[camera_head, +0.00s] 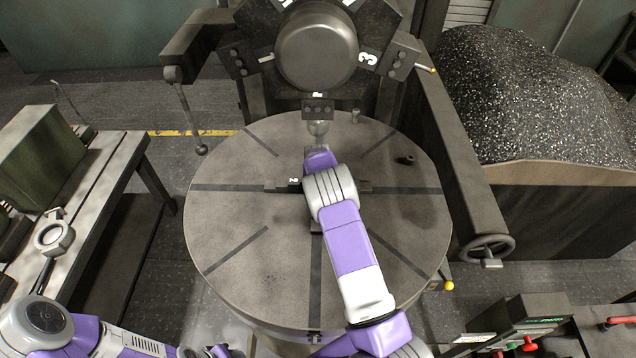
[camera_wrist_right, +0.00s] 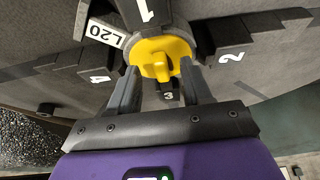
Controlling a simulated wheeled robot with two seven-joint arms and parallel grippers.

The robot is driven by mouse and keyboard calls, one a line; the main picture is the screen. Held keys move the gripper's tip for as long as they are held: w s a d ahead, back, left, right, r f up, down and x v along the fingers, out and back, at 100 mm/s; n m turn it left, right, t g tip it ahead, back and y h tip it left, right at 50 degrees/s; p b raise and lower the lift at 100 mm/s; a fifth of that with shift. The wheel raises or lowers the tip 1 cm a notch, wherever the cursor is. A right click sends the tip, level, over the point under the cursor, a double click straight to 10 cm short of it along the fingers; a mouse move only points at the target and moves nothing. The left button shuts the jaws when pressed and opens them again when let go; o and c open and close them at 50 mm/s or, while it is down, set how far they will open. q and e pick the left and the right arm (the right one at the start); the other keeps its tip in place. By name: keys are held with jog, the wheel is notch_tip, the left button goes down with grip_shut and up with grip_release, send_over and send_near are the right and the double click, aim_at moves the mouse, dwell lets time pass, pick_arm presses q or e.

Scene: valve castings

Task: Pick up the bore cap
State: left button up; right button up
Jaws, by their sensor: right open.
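The yellow bore cap (camera_wrist_right: 161,58) shows in the right wrist view, a round disc with a raised grip bar across its middle. In the head view my right arm hides the cap and the casting. My left gripper (camera_head: 207,351) is at the bottom edge of the head view, partly cut off, far from the cap.
The round slotted table (camera_head: 228,215) carries the jaws. A machine head with a round disc (camera_head: 316,48) stands over its far side. A bench (camera_head: 95,190) is at left; a chip bin (camera_head: 545,190) and handwheel (camera_head: 487,246) are at right. A control panel (camera_head: 525,325) is at lower right.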

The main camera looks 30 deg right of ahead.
jog(key=shift+x, duration=0.75)
jog(key=shift+c, duration=0.3)
grip_shut()
jog(key=shift+r, duration=0.15)
notch_tip(320, 180, up, 3)
jog(key=shift+s+a+r+b, duration=0.1)
jog(key=shift+s+r+b, duration=0.1)
jog(key=shift+b, duration=0.35)
jog(key=s+a+b, duration=0.2)
jog(key=s+a, duration=0.7)
jog(key=s, duration=0.6)
jog(key=shift+a+f, duration=0.1)
jog(key=shift+a, duration=0.05)
